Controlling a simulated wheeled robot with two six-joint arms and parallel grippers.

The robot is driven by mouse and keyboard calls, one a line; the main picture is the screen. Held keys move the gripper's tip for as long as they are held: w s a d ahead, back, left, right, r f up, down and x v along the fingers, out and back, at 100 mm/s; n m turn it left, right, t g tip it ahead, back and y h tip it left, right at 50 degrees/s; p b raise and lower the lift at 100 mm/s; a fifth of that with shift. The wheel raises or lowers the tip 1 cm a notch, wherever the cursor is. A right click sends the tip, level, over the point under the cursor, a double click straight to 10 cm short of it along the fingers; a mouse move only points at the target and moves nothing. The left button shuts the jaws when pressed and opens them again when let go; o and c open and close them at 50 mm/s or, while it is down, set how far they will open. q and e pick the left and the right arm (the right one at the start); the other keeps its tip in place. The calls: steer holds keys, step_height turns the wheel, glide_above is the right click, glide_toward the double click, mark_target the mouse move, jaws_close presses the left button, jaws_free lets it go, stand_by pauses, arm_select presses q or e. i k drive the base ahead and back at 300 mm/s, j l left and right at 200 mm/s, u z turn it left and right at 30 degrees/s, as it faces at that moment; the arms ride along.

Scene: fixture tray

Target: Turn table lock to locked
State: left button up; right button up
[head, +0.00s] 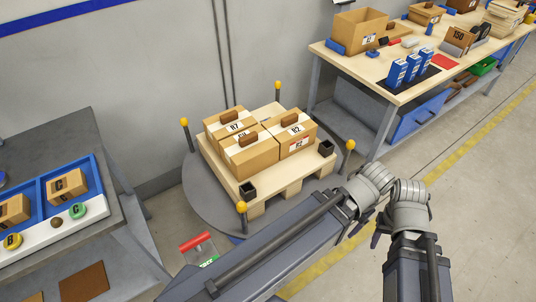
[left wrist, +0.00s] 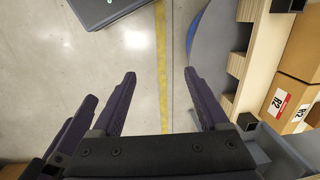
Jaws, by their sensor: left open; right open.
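The turntable is a grey round disc (head: 192,205) on the floor, carrying a wooden pallet (head: 215,167) with cardboard boxes. A red-handled lever (head: 195,242) stands at its near left edge. A green label (head: 209,262) beside the lever is partly hidden by my arm, so its wording is unclear. My left gripper (left wrist: 160,73) is open and empty in the left wrist view, above the floor, with the turntable rim (left wrist: 208,55) to its right.
Yellow-topped posts (head: 241,207) stand around the turntable. A grey table (head: 50,145) with a blue tray (head: 90,172) is at the left. A workbench (head: 380,77) with boxes is at the back right. The floor at the right (head: 480,200) is clear.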

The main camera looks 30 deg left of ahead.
mark_target(194, 242)
steer(key=u, duration=2.25)
steer(key=k, duration=0.55)
